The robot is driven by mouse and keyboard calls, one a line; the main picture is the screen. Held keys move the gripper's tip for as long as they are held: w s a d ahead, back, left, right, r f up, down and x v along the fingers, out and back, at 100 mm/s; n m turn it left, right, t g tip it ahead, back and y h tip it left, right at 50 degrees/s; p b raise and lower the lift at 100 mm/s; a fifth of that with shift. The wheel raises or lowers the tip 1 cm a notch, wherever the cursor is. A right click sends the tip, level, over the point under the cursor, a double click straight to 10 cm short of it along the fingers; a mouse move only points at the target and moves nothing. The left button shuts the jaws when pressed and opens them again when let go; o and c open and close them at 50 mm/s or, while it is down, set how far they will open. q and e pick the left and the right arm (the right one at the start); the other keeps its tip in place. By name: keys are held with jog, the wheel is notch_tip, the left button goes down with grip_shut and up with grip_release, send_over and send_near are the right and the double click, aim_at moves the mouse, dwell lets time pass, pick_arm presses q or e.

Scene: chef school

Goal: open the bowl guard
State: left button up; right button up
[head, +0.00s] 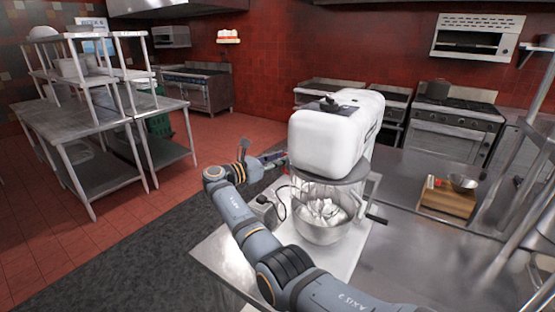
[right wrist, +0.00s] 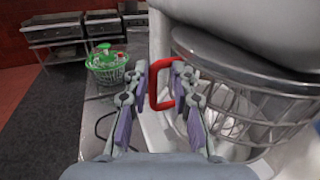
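The white stand mixer (head: 335,140) stands on the steel counter, with its metal bowl (head: 318,230) under the head. The bowl guard (head: 300,187) is a wire cage between the mixer head and the bowl; its bars show large in the right wrist view (right wrist: 240,104). A red loop handle (right wrist: 154,88) shows beside the guard. My right gripper (right wrist: 160,68) is open, with its fingertips on either side of the red handle; I cannot tell if they touch it. In the head view my right gripper (head: 268,160) is left of the mixer, partly hidden. My left gripper is out of view.
A green basket (right wrist: 107,68) with items stands beyond the gripper. A steel shelf table (head: 90,115) stands at the left. The floor between is clear.

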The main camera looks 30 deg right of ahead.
jog(key=shift+o, duration=0.6)
jog(key=shift+s+d+f, duration=0.1)
jog(key=shift+d+f, duration=0.1)
jog(key=shift+d, duration=0.25)
jog(key=shift+a+r, duration=0.1)
jog(key=shift+a, duration=0.05)
jog(key=s+a, duration=0.1)
jog(key=a, duration=1.1)
jog(key=shift+s, duration=0.15)
